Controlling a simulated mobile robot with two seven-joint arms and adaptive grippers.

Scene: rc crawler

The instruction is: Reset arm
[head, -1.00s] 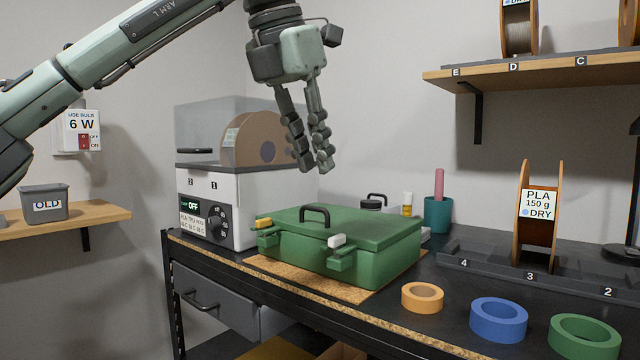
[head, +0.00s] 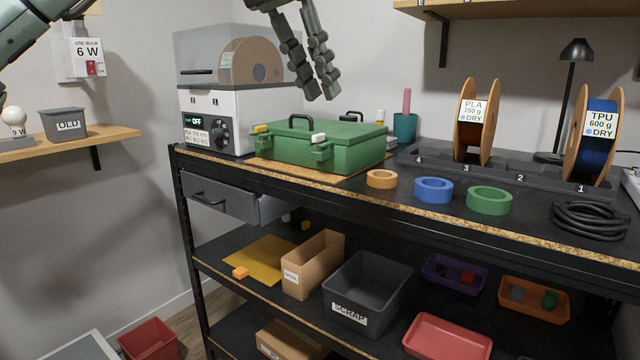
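My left gripper (head: 318,97) shows at the top of the head view, fingers pointing down. Part of my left arm shows at the upper left; the rest is cut off. My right gripper is out of view.
A white filament dryer (head: 240,108) stands behind the case. Orange (head: 382,179), blue (head: 434,190) and green (head: 489,200) rings lie at the bench front. Two spools stand in a rack at right. A shelf (head: 520,10) overhangs at upper right. Bins fill the lower shelf.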

